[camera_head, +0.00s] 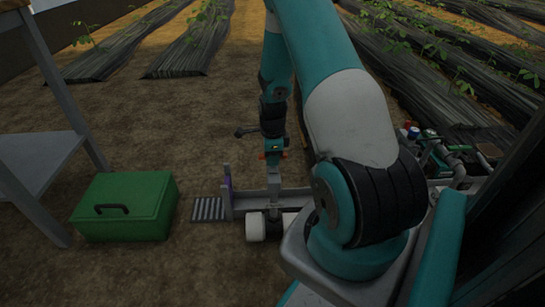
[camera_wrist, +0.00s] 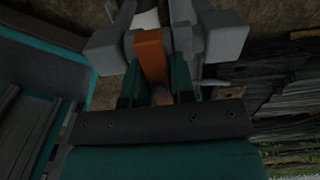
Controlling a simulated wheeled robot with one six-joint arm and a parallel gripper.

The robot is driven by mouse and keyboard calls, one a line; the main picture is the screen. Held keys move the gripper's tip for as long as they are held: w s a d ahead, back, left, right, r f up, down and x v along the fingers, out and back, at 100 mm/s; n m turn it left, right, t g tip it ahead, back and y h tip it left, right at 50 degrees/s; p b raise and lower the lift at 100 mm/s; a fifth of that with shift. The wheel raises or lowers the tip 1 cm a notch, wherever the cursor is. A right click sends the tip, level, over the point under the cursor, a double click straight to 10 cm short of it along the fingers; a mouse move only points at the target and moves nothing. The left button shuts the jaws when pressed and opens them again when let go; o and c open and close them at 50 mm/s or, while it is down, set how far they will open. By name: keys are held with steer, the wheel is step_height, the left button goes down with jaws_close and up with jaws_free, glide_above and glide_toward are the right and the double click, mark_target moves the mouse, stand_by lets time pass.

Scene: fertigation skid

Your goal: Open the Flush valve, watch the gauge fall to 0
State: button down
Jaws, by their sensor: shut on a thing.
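My gripper (camera_head: 273,153) points down over the grey skid frame (camera_head: 237,203) in the head view. In the wrist view my gripper (camera_wrist: 160,82) is shut on an orange lever (camera_wrist: 152,55), with a teal finger on each side of it. The lever runs up between grey blocks (camera_wrist: 222,38) toward a white round part (camera_wrist: 147,18). No label is readable, so I cannot confirm that this is the Flush valve. The lever's far end is partly hidden. I cannot make out a gauge face in either view.
A green toolbox (camera_head: 125,207) stands on the soil at left, near a grey table (camera_head: 45,160). A small slatted grate (camera_head: 208,209) lies beside the skid frame. Pipes and coloured caps (camera_head: 428,134) show at right behind my arm. Open soil lies at left centre.

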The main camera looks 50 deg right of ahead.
steer(key=c, duration=1.9)
jaws_free()
steer(key=n, duration=0.1)
steer(key=n+p, duration=0.1)
steer(key=shift+r+n+p, duration=0.2)
steer(key=shift+n+p, duration=0.1)
steer(key=shift+o, duration=0.2)
steer(key=n+p, duration=0.2)
steer(key=n, duration=0.4)
steer(key=shift+n+p, duration=0.3)
steer(key=shift+p, duration=0.1)
steer(key=n+p, duration=0.1)
steer(key=n, duration=0.3)
steer(key=shift+n+p, duration=0.4)
steer(key=n+p, duration=0.1)
steer(key=n, duration=0.2)
steer(key=shift+f+n, duration=0.2)
steer(key=shift+n, duration=1)
steer(key=o, duration=1)
steer(key=shift+c, duration=0.2)
step_height(320, 180, up, 10)
steer(key=p, duration=0.9)
steer(key=shift+r, duration=0.15)
